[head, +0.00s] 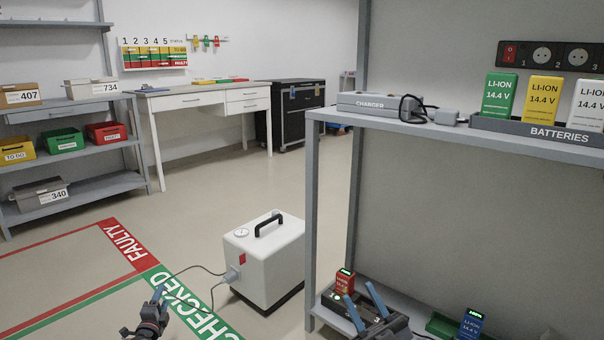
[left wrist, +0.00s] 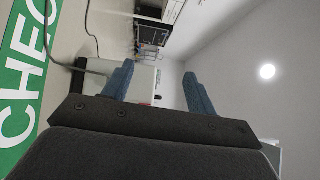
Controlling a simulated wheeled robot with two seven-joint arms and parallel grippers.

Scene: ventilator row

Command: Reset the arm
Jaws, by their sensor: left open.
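My left gripper (head: 159,292) is low at the left of the head view, over the green CHECKED floor strip and left of the white ventilator box. In the left wrist view its two blue fingers (left wrist: 158,82) stand apart with nothing held between them. My right gripper (head: 359,291) is at the bottom right, in front of the low shelf. Its blue fingers are spread. A red battery (head: 345,281) in a dark charger-like unit (head: 338,301) is just behind and left of it. Whether they touch cannot be told.
The white ventilator box (head: 265,262) stands on the floor with a cable. A blue battery (head: 471,324) is on the low shelf (head: 412,312). The upper shelf (head: 450,133) holds a charger (head: 375,104) and batteries (head: 543,98). Open floor (head: 190,220) lies beyond, left of the box.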

